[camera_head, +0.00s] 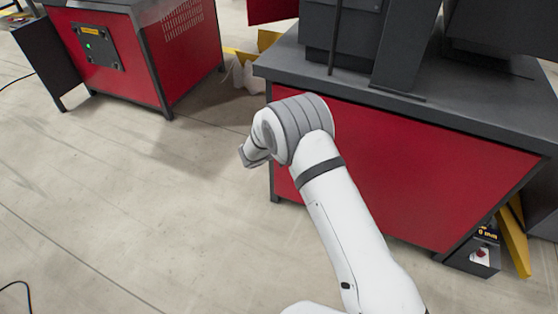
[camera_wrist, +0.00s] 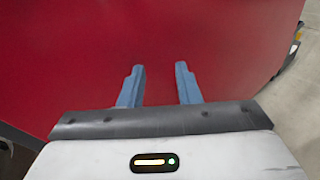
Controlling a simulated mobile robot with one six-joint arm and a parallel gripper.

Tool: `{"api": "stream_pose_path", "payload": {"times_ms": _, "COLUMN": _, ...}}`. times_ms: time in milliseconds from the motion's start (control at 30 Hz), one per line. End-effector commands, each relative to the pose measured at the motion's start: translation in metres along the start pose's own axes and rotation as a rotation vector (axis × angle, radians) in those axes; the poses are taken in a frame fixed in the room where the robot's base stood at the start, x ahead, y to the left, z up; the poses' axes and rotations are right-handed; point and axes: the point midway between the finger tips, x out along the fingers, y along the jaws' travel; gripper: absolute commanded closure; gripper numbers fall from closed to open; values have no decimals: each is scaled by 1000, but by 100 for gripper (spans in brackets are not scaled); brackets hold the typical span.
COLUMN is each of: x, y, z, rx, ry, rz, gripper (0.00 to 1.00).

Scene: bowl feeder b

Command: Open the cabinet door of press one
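A red panel (camera_head: 410,165) fills the front of the dark-topped press cabinet on the right in the head view. No handle or door seam shows on it, and I cannot tell whether it is the door. My arm crosses in front of its left part. A red surface (camera_wrist: 60,50) fills most of the wrist view. My gripper (camera_wrist: 160,68) has two blue fingers standing apart with nothing between them. It faces the red surface; I cannot tell whether the tips touch it. In the head view my gripper's fingers are hidden behind my wrist.
A dark box with a red button (camera_head: 480,252) and a yellow plate (camera_head: 513,245) are at the lower right. The concrete floor (camera_head: 130,200) is clear at left.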

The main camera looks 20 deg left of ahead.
Motion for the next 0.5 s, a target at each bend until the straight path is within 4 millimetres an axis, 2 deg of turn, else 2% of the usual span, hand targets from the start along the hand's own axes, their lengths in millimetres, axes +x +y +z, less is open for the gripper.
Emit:
{"api": "stream_pose_path", "payload": {"times_ms": 33, "x": -10, "y": 8, "z": -46, "rx": -58, "ry": -26, "rz": 69, "gripper": 70}}
{"api": "stream_pose_path", "payload": {"times_ms": 100, "x": -26, "y": 21, "z": -84, "rx": -118, "ry": -63, "rz": 158, "gripper": 70}}
{"api": "stream_pose_path", "payload": {"times_ms": 200, "x": -46, "y": 33, "z": -127, "rx": -184, "ry": -107, "rz": 259, "gripper": 70}}
{"api": "stream_pose_path", "payload": {"times_ms": 333, "x": -64, "y": 40, "z": -161, "rx": -234, "ry": -145, "rz": 343, "gripper": 70}}
{"api": "stream_pose_path", "payload": {"times_ms": 400, "x": -68, "y": 42, "z": -170, "rx": -248, "ry": -156, "rz": 366, "gripper": 70}}
{"api": "stream_pose_path", "payload": {"times_ms": 500, "x": -65, "y": 46, "z": -174, "rx": -253, "ry": -163, "rz": 379, "gripper": 70}}
